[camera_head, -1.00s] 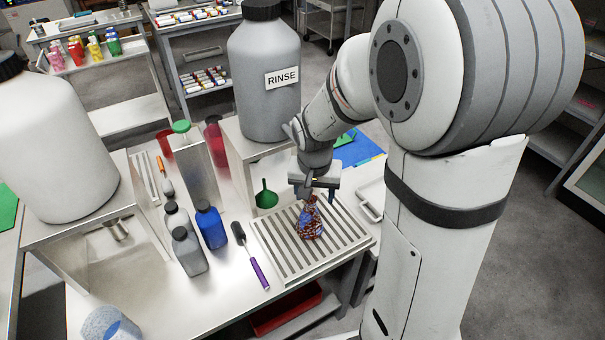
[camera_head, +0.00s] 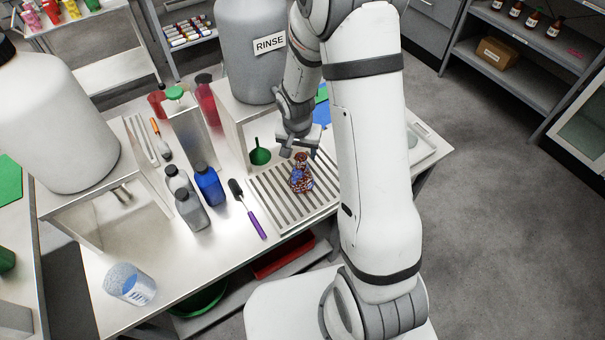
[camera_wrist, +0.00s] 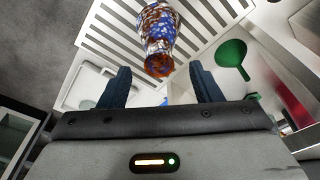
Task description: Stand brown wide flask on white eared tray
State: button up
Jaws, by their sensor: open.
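The flask (camera_head: 301,176), brown with blue and white speckles, stands upright on a slatted white rack (camera_head: 262,196) on the bench. My gripper (camera_head: 300,150) is open and empty, close by the flask's top. In the wrist view the flask (camera_wrist: 158,30) has its brown mouth toward me, just ahead of the gap between the open fingers (camera_wrist: 160,75). I cannot tell whether a finger touches it. A pale tray (camera_head: 428,142), likely the white eared tray, lies right of the rack, partly hidden behind my arm. It also shows at left in the wrist view (camera_wrist: 72,96).
A large grey RINSE container (camera_head: 247,60) sits on a stand behind the rack. A green funnel (camera_head: 260,155) is beside the rack. A purple-handled brush (camera_head: 252,217), a blue bottle (camera_head: 209,184) and grey bottles stand or lie to the left. A glass beaker (camera_head: 130,284) is front left.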

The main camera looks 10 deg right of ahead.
aim_at(301, 158)
jog(key=shift+w+d+f+p, duration=0.1)
jog(key=shift+w+f+p, duration=0.1)
jog(key=shift+f, duration=0.65)
jog(key=shift+w+d+f+p, duration=0.1)
jog(key=shift+w+f+p, duration=0.05)
jog(key=shift+f, duration=0.65)
jog(key=shift+w+d+f+p, duration=0.1)
jog(key=shift+w+f+p, duration=0.1)
jog(key=shift+f, duration=0.65)
grip_shut()
